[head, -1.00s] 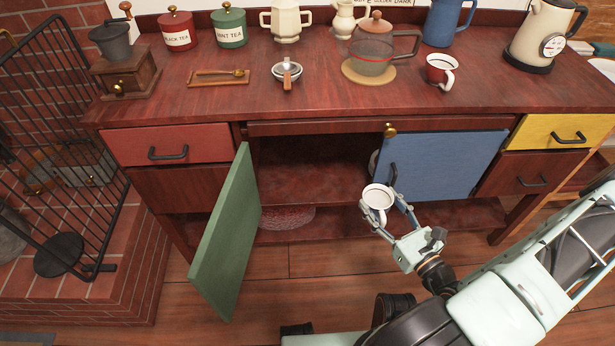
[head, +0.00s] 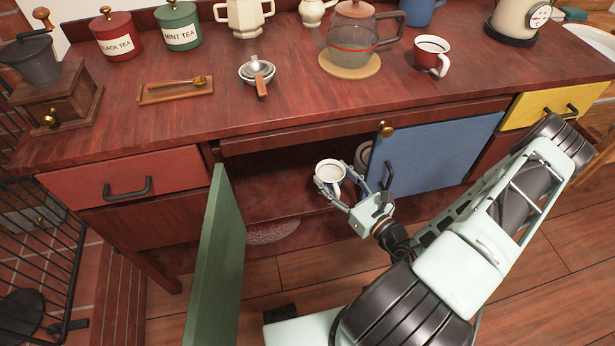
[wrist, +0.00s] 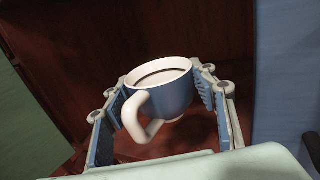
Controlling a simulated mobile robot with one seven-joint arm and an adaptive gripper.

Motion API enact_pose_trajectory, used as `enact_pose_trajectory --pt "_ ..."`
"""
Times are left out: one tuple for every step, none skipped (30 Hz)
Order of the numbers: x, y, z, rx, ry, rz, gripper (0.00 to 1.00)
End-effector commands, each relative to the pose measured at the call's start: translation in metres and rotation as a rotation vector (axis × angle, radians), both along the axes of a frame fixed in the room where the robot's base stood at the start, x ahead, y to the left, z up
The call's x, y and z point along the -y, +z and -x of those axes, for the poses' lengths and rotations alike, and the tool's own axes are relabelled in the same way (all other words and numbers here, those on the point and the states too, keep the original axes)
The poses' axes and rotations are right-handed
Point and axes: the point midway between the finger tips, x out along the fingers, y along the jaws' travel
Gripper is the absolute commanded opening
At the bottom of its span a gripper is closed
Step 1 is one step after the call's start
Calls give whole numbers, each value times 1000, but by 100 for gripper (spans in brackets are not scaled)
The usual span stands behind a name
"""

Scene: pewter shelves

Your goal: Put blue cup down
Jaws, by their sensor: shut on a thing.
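The blue cup (wrist: 172,98) has a blue outside, a white inside and a white handle that faces my wrist camera. In the head view the cup (head: 329,172) shows mostly its white rim, inside and handle. My gripper (head: 332,180) is shut on the cup, with a finger on each side of it, also in the wrist view (wrist: 165,100). The cup is held about upright at the open front of the cabinet (head: 275,180), between the green door and the blue door. I cannot tell whether the cup's base touches the cabinet's floor.
The open green door (head: 218,265) juts out on the left. The blue door (head: 440,155) is right beside my gripper. A round pale thing (head: 362,155) shows partly behind the blue door's edge. A red and white cup (head: 431,54) and a glass teapot (head: 352,40) stand on the counter above.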

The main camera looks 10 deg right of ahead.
Motion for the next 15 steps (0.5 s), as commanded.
enact_pose_trajectory --pt "-6 -9 -13 4 4 -1 24" --pt "-8 -12 -20 4 3 -2 24" --pt "-11 -17 -29 3 4 0 24" --pt "-13 -20 -36 3 3 -1 24" --pt "-16 -24 -43 4 3 -2 24" --pt "-17 -35 -49 1 1 -3 24" --pt "-19 -41 -53 1 1 -3 24" --pt "-20 -46 -57 1 1 -3 24" --pt "-22 -52 -63 1 1 -2 24" --pt "-23 -56 -66 1 1 -1 24" --pt "-23 -60 -69 1 0 -2 24" --pt "-24 -63 -72 2 0 -1 24" --pt "-25 -65 -74 2 0 -1 24" --pt "-25 -66 -76 2 0 -1 24" --pt "-26 -68 -77 2 0 -1 24"
